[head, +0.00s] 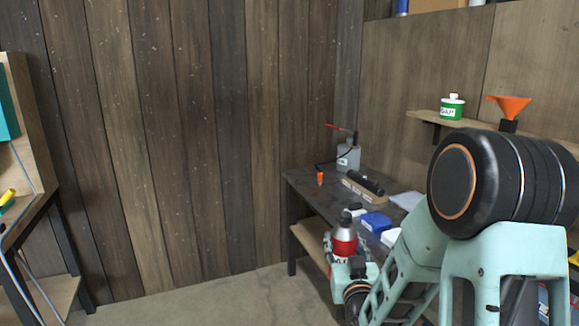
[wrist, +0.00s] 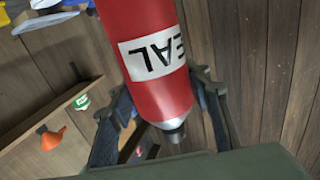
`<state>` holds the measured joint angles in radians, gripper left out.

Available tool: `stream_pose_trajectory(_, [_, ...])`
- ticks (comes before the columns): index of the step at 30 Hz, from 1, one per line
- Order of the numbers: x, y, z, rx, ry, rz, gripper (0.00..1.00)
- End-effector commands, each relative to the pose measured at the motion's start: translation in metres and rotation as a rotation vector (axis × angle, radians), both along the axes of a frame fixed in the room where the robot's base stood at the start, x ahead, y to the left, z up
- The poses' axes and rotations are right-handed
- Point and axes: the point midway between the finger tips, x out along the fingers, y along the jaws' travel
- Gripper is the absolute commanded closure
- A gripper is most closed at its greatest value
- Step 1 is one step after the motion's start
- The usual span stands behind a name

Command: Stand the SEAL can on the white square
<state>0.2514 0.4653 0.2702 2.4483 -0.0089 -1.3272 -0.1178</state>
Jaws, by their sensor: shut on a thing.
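The SEAL can (head: 344,245) is red with a grey shoulder and a dark nozzle. In the head view it is upright, nozzle up, in front of the workbench. My gripper (head: 348,264) is shut around it. In the wrist view the can (wrist: 158,85) shows a white SEAL label, upside down, between the two fingers of my gripper (wrist: 160,105). A flat whitish sheet (head: 407,200) lies on the bench top towards the right; I cannot tell for sure that it is the white square. My arm hides part of the bench.
The dark workbench (head: 310,183) holds a blue box (head: 375,221), a black cylinder on a wooden block (head: 365,191), a small orange item (head: 320,179) and a grey canister (head: 348,158). A wall shelf (head: 424,116) bears a green tub (head: 452,108) and an orange funnel (head: 510,106).

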Motion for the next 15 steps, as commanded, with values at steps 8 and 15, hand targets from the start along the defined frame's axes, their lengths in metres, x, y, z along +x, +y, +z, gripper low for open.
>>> stream_pose_trajectory(8, [0.0, 0.0, 0.068, -0.001, -0.003, 0.0, 0.89])
stream_pose_trajectory(15, [0.0, 0.0, 0.116, -0.001, -0.003, 0.0, 0.89])
